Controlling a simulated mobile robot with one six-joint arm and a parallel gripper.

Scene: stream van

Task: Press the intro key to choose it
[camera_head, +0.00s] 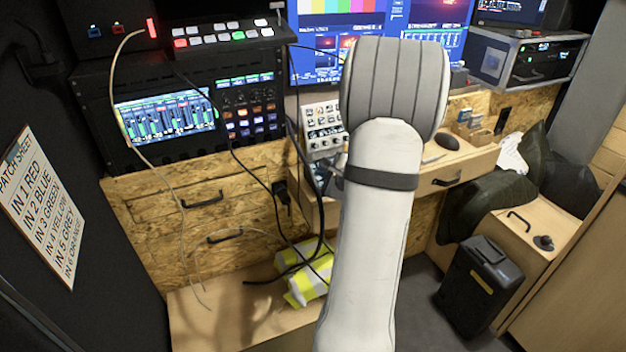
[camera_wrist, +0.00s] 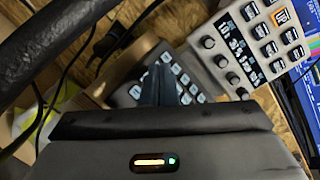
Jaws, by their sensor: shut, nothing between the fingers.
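My gripper (camera_wrist: 162,72) is shut and empty in the wrist view, its fingertips over a grey keypad (camera_wrist: 128,92) with several pale blue-grey keys. The fingers hide part of the keypad, and I cannot tell whether they touch it. Beside it on the right is a tilted light grey control panel (camera_wrist: 212,62) with knobs, a small screen and several labelled keys, one lit orange (camera_wrist: 281,17). This panel (camera_head: 322,112) also shows in the head view, left of my arm. I cannot read which key is the intro key. My arm hides most of the keypad area in the head view.
A rack with a lit audio screen (camera_head: 166,116) and a switcher with coloured keys (camera_head: 222,36) stand at the left. Black cables (camera_head: 268,184) hang before the wooden drawers. A monitor (camera_head: 318,20) stands behind.

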